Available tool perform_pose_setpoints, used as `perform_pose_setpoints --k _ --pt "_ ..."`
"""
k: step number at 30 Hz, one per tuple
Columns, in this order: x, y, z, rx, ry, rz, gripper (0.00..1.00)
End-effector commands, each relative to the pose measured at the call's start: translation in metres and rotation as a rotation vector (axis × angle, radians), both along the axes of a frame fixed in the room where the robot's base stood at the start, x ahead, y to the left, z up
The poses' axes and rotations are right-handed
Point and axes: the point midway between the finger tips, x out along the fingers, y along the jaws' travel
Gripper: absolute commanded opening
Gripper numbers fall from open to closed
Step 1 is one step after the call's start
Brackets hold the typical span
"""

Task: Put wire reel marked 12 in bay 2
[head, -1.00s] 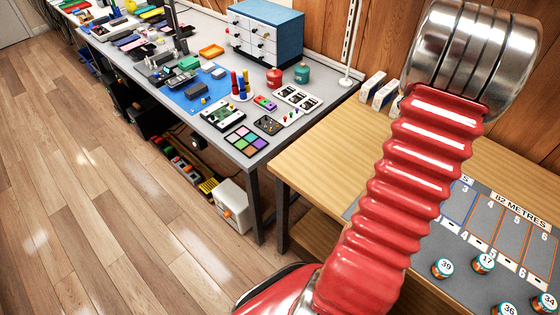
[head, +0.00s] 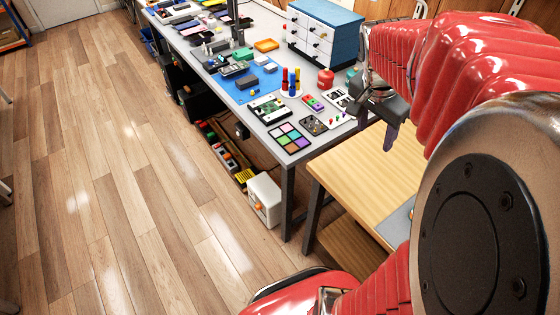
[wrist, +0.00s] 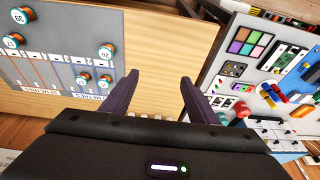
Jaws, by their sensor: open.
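In the wrist view, several small orange-and-teal wire reels with white number tops stand on a grey mat (wrist: 58,32) at the left. Two (wrist: 22,15) are at the far left, one reel (wrist: 106,51) is near the mat's right side, and a pair (wrist: 84,79) is among the marked bays. Their numbers are too small to read surely, so I cannot tell which is 12. Bay 2 is not clearly readable either. My gripper (wrist: 158,80) is open and empty, its dark fingers apart above bare wood right of the mat. It also shows in the head view (head: 377,125).
The wooden table (head: 345,175) has a clear strip beside the mat. A cluttered grey workbench (head: 265,120) adjoins it, with a blue drawer cabinet (head: 325,30) and a colour palette (head: 288,138). My arm hides most of the mat in the head view.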

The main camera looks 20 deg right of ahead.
Motion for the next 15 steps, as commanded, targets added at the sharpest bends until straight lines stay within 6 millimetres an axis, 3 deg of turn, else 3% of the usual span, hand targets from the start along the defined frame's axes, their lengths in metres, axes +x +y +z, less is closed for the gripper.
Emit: perform_pose_setpoints --k 3,15 --pt "0.005 0.045 0.01 -0.011 -0.018 0.199 0.54" --pt "-0.012 0.176 0.026 -0.075 -0.078 0.851 0.54"
